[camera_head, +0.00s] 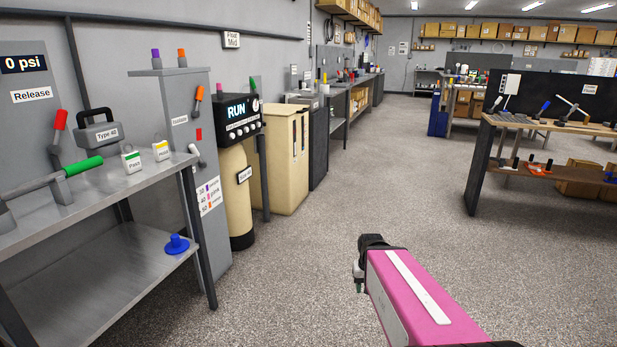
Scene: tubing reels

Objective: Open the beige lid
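A beige bin (285,165) stands on the floor by the left wall, between a beige cylindrical tank and a dark cabinet. Its beige lid (282,107) is on top and looks shut; the display unit in front hides part of it. My pink arm reaches in from the bottom right. My gripper (359,284) is at its far end, over open floor, right of the bin, nearer to me and apart from it. It is small and mostly hidden behind the arm's dark end, so its opening does not show.
A grey metal bench (110,200) with a green-handled lever fills the left. The beige tank (238,200) with a RUN display (238,112) partly blocks the bin's left side. A dark cabinet (318,145) adjoins the bin's right. The central floor (400,180) is clear up to a workbench (550,125) at right.

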